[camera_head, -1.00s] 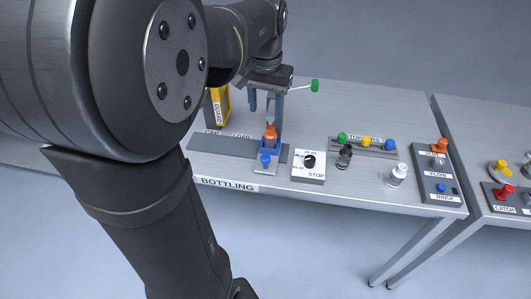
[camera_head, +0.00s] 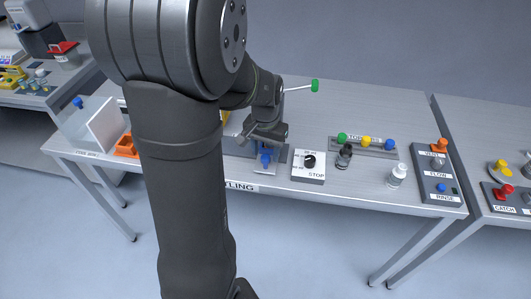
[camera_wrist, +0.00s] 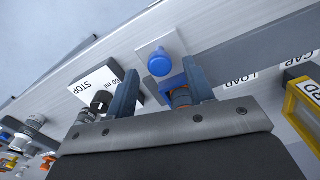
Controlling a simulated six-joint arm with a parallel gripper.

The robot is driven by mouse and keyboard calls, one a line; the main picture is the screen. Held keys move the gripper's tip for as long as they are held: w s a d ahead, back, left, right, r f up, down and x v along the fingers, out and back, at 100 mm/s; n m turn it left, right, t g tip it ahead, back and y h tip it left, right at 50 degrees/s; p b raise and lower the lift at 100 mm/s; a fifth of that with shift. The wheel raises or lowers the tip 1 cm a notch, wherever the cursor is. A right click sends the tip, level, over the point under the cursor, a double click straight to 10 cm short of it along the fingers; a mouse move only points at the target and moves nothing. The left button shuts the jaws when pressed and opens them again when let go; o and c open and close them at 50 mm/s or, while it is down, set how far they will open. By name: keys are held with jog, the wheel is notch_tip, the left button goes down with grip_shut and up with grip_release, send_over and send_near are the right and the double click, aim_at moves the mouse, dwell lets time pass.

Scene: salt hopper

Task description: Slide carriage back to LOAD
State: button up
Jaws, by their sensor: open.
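The carriage shows its blue knob (camera_head: 266,160) at the front, at the right end of the track in the head view. In the wrist view the knob (camera_wrist: 160,63) stands out from a pale plate, between the lines of my two fingers. My gripper (camera_wrist: 160,70) is open, its fingers apart, with an orange-and-dark item (camera_wrist: 180,97) on the carriage partly showing near the right finger. In the head view my gripper is low over the carriage and hides most of it. Whether a finger touches the carriage cannot be told.
A dial box marked STOP (camera_head: 308,166) stands close right of the carriage. Further right are a dark bottle (camera_head: 344,156), a white bottle (camera_head: 397,175) and a rack with coloured caps (camera_head: 366,146). A green-tipped lever (camera_head: 314,86) rises behind. The yellow guard (camera_wrist: 308,98) is near in the wrist view.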

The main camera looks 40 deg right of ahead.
jog(key=shift+f, duration=0.7)
grip_shut()
jog(key=shift+w+a, duration=3.85)
jog(key=shift+w, duration=0.1)
grip_release()
